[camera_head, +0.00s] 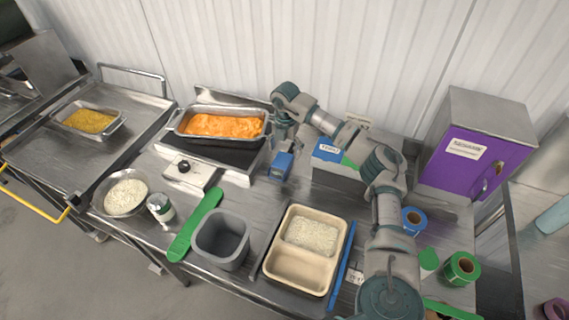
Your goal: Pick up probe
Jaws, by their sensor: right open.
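I cannot make out with certainty which thing is the probe. A small blue item (281,166) stands on the steel counter right of the orange food pan; it may be the probe or its holder. My right gripper (282,147) is just above this blue item, pointing down, open. I cannot tell whether its fingers touch the item. A long thin blue stick (341,266) lies along the right side of the beige tray. My left gripper is not in view.
A pan of orange food (222,126) sits on the scale or warmer at left. A grey tub (221,240), a beige tray (268,266) with rice, a rice bowl (122,197) and a green spatula (194,227) fill the front. A purple cabinet (470,155) stands at right.

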